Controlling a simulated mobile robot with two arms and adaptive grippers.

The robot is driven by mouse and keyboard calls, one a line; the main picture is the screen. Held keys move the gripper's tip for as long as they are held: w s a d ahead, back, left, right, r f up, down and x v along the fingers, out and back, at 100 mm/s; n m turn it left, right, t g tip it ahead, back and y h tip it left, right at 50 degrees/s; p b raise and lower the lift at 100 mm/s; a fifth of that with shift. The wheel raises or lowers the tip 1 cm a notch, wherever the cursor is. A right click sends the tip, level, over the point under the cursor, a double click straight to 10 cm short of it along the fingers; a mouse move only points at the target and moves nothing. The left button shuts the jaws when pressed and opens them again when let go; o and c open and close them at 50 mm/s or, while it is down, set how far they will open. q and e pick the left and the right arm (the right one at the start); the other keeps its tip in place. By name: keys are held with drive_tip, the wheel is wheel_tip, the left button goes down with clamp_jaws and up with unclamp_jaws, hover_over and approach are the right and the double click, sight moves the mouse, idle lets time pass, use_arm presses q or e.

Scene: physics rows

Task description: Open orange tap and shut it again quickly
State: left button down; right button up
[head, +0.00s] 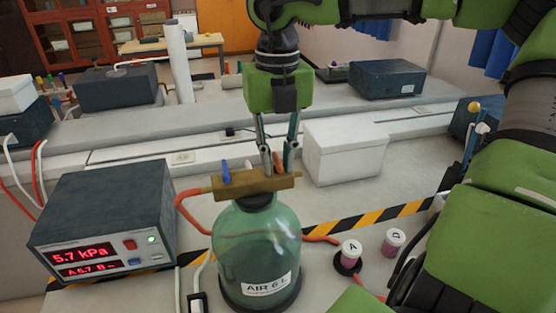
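A green glass bottle (258,240) labelled AIR 6 L stands on the bench with a brass manifold (240,187) across its top. The orange tap (278,163) sits on the right part of the manifold. A blue tap (226,172) stands upright on its left part. My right gripper (277,160) points down over the orange tap, its fingers on either side of the handle. The fingers partly hide the handle, so I cannot tell whether they press on it or how it is turned. My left gripper is not in view.
A pressure meter (104,222) reading 5.7 kPa stands left of the bottle. A red hose (190,214) runs from the manifold's left end. A white box (344,151) stands behind on the right. Two pink-filled vials, A (350,254) and D (393,242), stand at the front right.

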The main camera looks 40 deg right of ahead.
drive_tip(key=shift+r, duration=0.15)
drive_tip(key=shift+r+p, duration=0.4)
drive_tip(key=shift+r, duration=0.15)
clamp_jaws()
